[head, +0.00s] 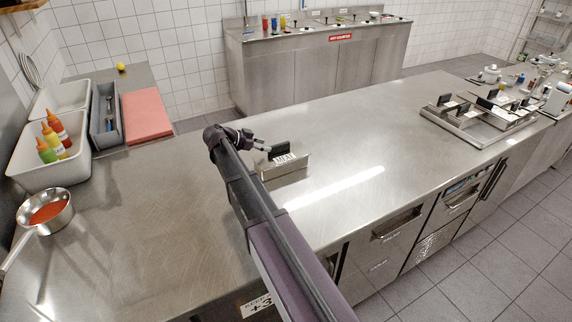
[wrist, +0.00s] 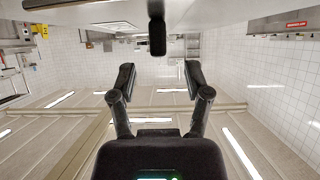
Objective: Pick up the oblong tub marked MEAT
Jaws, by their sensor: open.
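The oblong tub (head: 290,167) is a small steel tub with a MEAT label and a black upright piece (head: 279,150) at its top. It stands on the steel counter, right of my arm. My gripper (head: 262,146) is beside the tub's left end, close to the black piece; I cannot tell from the head view whether they touch. In the wrist view my gripper (wrist: 160,76) has its two fingers spread with nothing between the tips. A black rounded piece (wrist: 156,37), likely the tub's, shows beyond the tips, centred between them.
The steel counter (head: 340,135) is bare around the tub. A steel tray (head: 455,125) with several black-handled tubs stands at right. At left are a pan of red sauce (head: 48,212), a white bin (head: 30,180) with squeeze bottles, and a red board (head: 147,115).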

